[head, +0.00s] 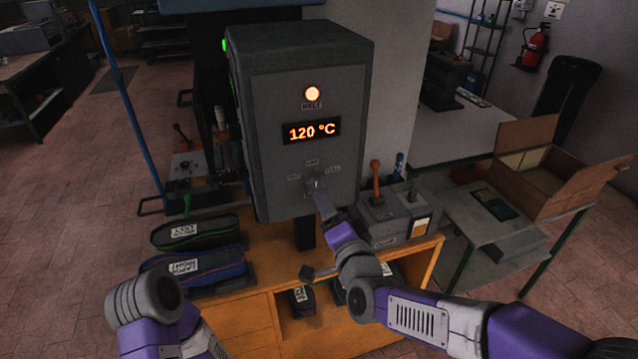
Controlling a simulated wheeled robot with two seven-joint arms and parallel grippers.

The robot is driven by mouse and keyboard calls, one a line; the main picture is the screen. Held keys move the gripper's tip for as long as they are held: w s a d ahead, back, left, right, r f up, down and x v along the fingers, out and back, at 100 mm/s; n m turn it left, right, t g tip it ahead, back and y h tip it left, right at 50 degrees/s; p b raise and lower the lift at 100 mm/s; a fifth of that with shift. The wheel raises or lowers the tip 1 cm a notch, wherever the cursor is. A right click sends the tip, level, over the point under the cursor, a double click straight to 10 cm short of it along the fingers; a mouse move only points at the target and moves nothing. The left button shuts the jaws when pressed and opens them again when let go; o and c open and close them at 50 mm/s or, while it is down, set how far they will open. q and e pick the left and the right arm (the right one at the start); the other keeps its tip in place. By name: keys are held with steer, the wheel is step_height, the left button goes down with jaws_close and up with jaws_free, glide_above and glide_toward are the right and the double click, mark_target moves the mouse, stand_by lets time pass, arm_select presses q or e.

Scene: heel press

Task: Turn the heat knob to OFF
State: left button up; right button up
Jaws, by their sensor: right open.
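The grey press control box (272,125) stands on the wooden bench. Its lit display (311,131) reads 120 °C, and an orange lamp (312,94) glows above it. The heat knob (314,179) is low on the front face, with small labels around it that are too small to read surely. My right gripper (319,188) is at the knob, its fingers open and reaching up to it from below right. The fingers partly cover the knob, so its pointing direction and any contact cannot be told. My left arm shows at the lower left; its gripper is out of view.
A smaller grey box (395,215) with an orange-topped lever (375,180) stands right of the press. Labelled shoe-shaped pieces (195,232) lie on the bench (245,320) at left. An open cardboard box (545,180) is on a side table at right.

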mark_target(317, 187)
steer(key=x, duration=0.7)
steer(key=shift+w+a, duration=0.1)
steer(key=shift+w, duration=0.1)
steer(key=c, duration=1.1)
steer(key=shift+o, duration=0.2)
